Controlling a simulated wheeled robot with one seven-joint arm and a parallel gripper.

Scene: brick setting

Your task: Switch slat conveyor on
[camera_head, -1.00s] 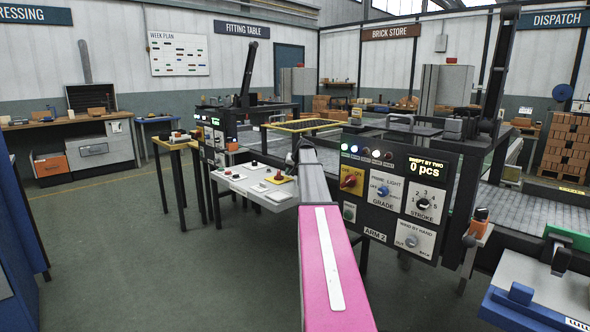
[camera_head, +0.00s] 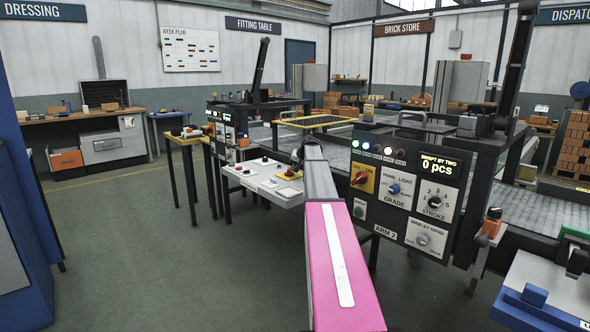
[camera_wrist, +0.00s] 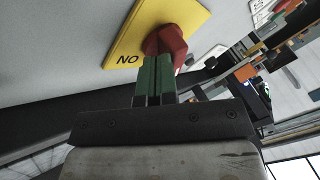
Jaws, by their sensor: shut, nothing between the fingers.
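In the wrist view a red knob (camera_wrist: 168,40) stands on a yellow plate (camera_wrist: 135,32) fixed to a pale grey panel. Lettering on the plate reads "NO" in this view, possibly an upside-down "ON". My gripper (camera_wrist: 156,62) is shut and empty, its green-faced fingers together. The fingertips overlap the knob's near side; I cannot tell whether they touch. In the head view the yellow plate (camera_head: 289,174) sits on the white sloping panel (camera_head: 258,183), just left of my wrist. My fingers are too small to make out there.
A black panel (camera_head: 408,190) marked ARM 2, with another red switch on yellow (camera_head: 362,179), stands right of my pink arm. Grey slatted beds (camera_head: 500,190) lie behind it. A small wooden table (camera_head: 184,140) stands left. The floor at front left is clear.

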